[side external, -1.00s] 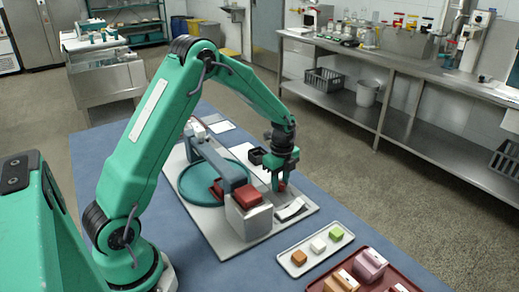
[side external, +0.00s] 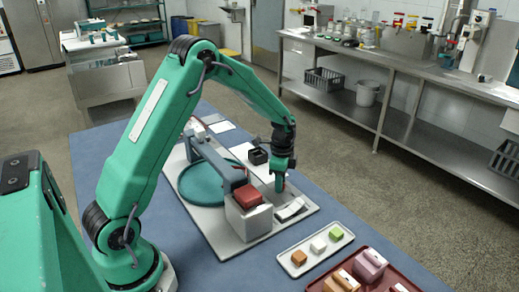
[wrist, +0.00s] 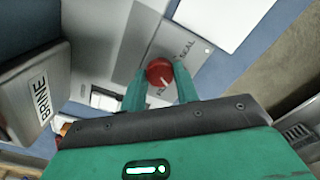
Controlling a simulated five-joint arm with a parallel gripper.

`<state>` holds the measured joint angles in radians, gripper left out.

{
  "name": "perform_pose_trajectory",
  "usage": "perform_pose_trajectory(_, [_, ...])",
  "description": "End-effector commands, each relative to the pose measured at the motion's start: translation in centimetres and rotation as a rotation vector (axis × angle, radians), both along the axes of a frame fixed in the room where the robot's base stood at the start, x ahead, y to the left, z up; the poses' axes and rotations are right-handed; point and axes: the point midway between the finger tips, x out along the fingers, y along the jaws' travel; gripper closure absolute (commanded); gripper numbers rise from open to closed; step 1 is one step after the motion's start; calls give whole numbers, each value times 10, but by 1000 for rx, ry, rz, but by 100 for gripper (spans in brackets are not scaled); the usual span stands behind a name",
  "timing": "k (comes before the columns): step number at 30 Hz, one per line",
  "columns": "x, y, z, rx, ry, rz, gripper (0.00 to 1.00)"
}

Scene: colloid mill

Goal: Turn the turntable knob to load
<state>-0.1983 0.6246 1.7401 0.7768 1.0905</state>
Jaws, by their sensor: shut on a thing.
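The red turntable knob (wrist: 159,72) stands on a grey labelled plate (wrist: 181,43) in the wrist view. A short white line shows on its lower face. My gripper (wrist: 160,82) is shut on the knob, one finger on each side. Lettering lies around the knob, partly hidden; I cannot read it surely. In the side view my gripper (side external: 280,186) points straight down at the plate's right part, and the knob is mostly hidden. The round teal turntable (side external: 196,192) lies left of it, partly behind a grey bar.
A grey block with a red top (side external: 248,195) stands close left of my gripper, and a small black box (side external: 258,156) behind it. A white tray (side external: 317,249) with small coloured blocks and a red tray (side external: 375,284) lie in front.

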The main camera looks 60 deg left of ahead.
Motion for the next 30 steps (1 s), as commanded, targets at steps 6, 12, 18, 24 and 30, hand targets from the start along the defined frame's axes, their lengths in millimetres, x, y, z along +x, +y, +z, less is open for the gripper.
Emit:
perform_pose_trajectory(6, [-1,0,1,0,1,203,92])
perform_pose_trajectory(12, [-1,0,1,0,1,357,92])
perform_pose_trajectory(18, [-1,0,1,0,1,455,92])
perform_pose_trajectory(24, [-1,1,1,0,1,496,92])
perform_pose_trajectory(30, [-1,1,1,0,2,503,92])
